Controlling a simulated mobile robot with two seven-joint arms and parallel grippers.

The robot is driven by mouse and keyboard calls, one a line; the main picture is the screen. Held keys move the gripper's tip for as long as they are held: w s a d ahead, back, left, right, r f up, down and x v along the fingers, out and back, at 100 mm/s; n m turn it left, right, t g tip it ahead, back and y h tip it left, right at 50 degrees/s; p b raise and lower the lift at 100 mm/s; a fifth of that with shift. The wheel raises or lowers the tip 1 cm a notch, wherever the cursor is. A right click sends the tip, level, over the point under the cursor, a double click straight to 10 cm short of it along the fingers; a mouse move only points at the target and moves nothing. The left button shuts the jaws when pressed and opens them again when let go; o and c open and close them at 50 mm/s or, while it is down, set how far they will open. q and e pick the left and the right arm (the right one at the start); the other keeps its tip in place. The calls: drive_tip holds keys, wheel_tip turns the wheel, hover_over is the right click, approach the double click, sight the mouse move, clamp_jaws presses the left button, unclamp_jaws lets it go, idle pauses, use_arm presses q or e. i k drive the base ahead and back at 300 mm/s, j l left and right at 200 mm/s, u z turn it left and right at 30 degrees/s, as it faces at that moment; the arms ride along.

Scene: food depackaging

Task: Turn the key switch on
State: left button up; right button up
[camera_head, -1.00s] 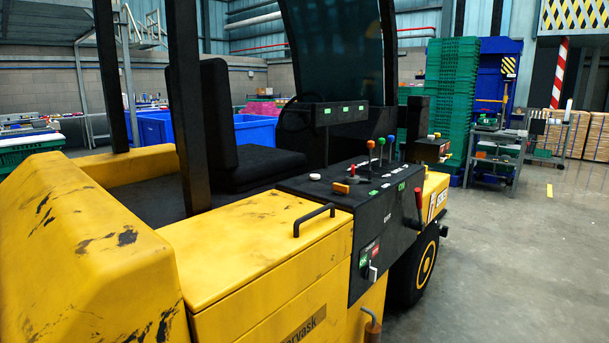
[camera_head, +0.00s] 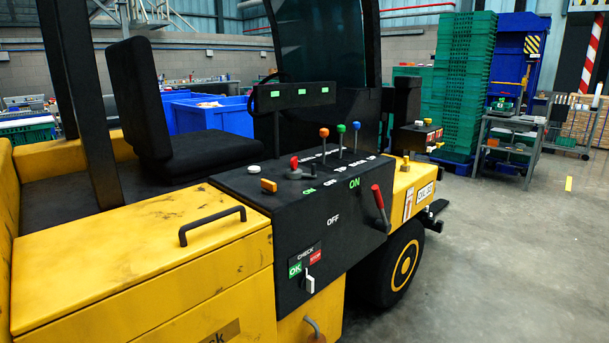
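A yellow forklift-like vehicle has a black control panel (camera_head: 300,230) on its side. On its top are a red-knobbed switch (camera_head: 294,163) on a dark base, an orange block-shaped control (camera_head: 268,185) and a white button (camera_head: 253,169). Green ON and white OFF labels are beside them. A red-handled lever (camera_head: 378,198) is on the panel's right side. A white switch (camera_head: 309,285) is under a CHECK label with green OK and red STOP signs. I cannot tell which control is the key switch. Neither of my grippers is in view.
Orange, green and blue knobbed levers (camera_head: 341,129) rise behind the panel. A black grab handle (camera_head: 212,223) is on the yellow cover. A grey cart (camera_head: 507,150) and green crate stacks (camera_head: 465,85) stand behind at right. The floor (camera_head: 480,270) at right is clear.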

sight(298, 174)
drive_tip(key=i+l+u, duration=0.1)
drive_tip(key=i+l, duration=0.15)
drive_tip(key=i+l+u, duration=0.1)
drive_tip(key=l, duration=0.3)
drive_tip(key=i+l+u, duration=0.15)
drive_tip(key=i+l, duration=0.15)
drive_tip(key=i+l+u, duration=0.1)
drive_tip(key=l, duration=0.3)
drive_tip(key=i+l+u, duration=0.1)
drive_tip(key=i+l, duration=0.2)
drive_tip(key=i+l+u, duration=0.1)
drive_tip(key=l, duration=0.4)
drive_tip(key=i+l+u, duration=0.1)
drive_tip(key=l, duration=0.35)
drive_tip(key=i, duration=0.1)
